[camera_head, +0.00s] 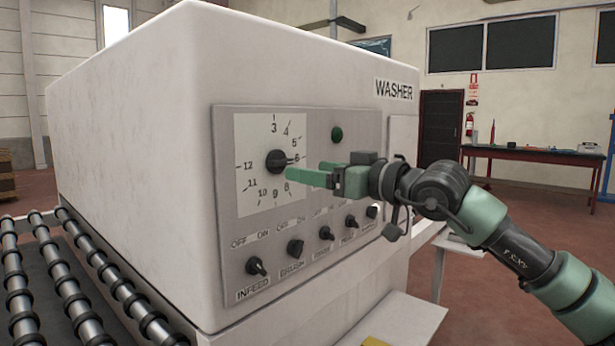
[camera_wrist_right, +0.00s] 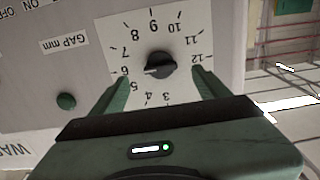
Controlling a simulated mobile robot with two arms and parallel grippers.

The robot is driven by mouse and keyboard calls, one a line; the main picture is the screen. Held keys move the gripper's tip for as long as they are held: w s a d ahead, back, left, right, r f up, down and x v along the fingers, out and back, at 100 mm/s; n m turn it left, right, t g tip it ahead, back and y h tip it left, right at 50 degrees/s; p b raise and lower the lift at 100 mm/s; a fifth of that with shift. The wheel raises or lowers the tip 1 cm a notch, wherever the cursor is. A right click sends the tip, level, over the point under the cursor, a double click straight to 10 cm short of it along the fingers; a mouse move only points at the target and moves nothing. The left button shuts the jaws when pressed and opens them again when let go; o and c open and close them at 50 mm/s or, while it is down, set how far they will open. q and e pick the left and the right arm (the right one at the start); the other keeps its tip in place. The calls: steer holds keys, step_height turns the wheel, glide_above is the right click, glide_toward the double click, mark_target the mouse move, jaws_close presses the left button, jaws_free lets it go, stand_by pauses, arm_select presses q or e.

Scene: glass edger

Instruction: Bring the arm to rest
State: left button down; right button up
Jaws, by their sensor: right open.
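My right arm comes in from the right in the head view, and its green gripper (camera_head: 310,178) is in front of the washer's panel (camera_head: 228,190). The gripper is open and empty, its fingertips near the black dial knob (camera_head: 276,161). In the right wrist view the two fingers (camera_wrist_right: 160,88) stand on either side of the knob (camera_wrist_right: 160,65), apart from it as far as I can tell. The knob's pointer is near 6. My left gripper is not in view.
The white washer (camera_head: 150,150) fills the left and middle. Several small switches (camera_head: 295,247) line the panel below the dial. A roller conveyor (camera_head: 75,285) runs at the left. A white shelf (camera_head: 395,320) juts out below. A workbench (camera_head: 535,156) stands far right, with open floor before it.

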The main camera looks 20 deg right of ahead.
steer(key=s+a+f+m+y, duration=0.35)
steer(key=a+m, duration=0.25)
steer(key=m, duration=0.2)
steer(key=s+a+f+m+y, duration=0.3)
steer(key=s+a+m+y, duration=0.15)
steer(key=a+m, duration=0.3)
steer(key=s+d+f+n+h, duration=0.2)
steer(key=d+f+n+h, duration=0.3)
steer(key=f+n+h, duration=0.4)
steer(key=s+d+f+n+h, duration=0.1)
steer(key=d+f+n+h, duration=0.3)
steer(key=d+f+n, duration=0.55)
steer(key=s+d+f+n+h, duration=0.2)
steer(key=f+n+h, duration=0.5)
steer(key=f, duration=0.6)
steer(key=s+a+f+m+g+y, duration=0.1)
steer(key=s+f+m+g, duration=0.55)
steer(key=s+f, duration=0.6)
steer(key=s+a+f+m+g+y, duration=0.1)
steer(key=s+f+m+g, duration=0.6)
steer(key=s, duration=0.8)
step_height(320, 180, down, 28)
steer(key=s, duration=0.1)
steer(key=s+d+f, duration=0.3)
steer(key=s+f, duration=1.2)
steer(key=s, duration=0.2)
steer(key=shift+d+m+p, duration=0.2)
steer(key=shift+m+p, duration=0.15)
